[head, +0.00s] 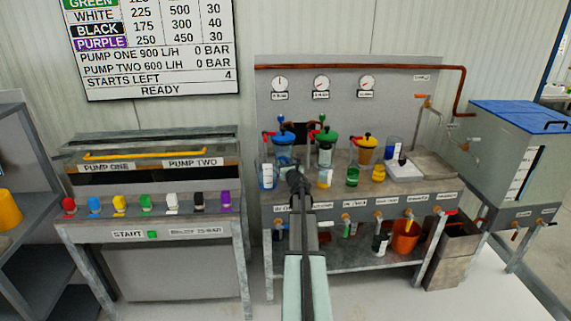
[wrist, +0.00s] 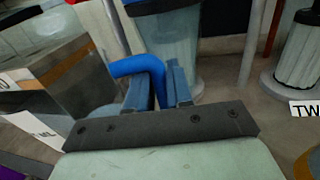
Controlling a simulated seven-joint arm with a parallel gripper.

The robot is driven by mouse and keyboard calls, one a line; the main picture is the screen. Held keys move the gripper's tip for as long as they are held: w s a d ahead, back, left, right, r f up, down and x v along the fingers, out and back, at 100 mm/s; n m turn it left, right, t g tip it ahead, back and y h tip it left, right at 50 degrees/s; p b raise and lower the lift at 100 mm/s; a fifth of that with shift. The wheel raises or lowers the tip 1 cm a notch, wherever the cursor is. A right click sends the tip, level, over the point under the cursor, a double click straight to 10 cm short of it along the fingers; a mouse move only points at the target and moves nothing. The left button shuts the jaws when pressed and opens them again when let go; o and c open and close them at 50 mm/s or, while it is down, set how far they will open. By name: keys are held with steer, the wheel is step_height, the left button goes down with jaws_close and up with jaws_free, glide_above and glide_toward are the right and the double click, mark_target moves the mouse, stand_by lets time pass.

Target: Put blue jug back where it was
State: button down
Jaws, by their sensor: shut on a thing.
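My gripper (wrist: 160,92) is shut on a bent blue handle (wrist: 137,66) in the wrist view. I take it as the blue jug's handle; the jug's body is hard to make out there. In the head view the blue jug (head: 267,177), clear with blue marks, is at the left end of the pump bench (head: 400,190). My gripper (head: 297,180) is just right of it, and my arm hides part of the area. I cannot tell whether the jug touches the bench top.
A clear housing with a blue cap (wrist: 165,45) stands close behind my fingers. Another clear housing (wrist: 298,50) is at the right. Green-topped (head: 326,140) and yellow-topped (head: 366,150) vessels and a green jug (head: 352,176) stand farther right on the bench.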

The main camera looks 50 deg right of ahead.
steer(key=c, duration=1)
jaws_free()
steer(key=shift+f, duration=0.2)
steer(key=v, duration=1.3)
steer(key=shift+s+a+f, duration=0.25)
steer(key=shift+a+f, duration=0.1)
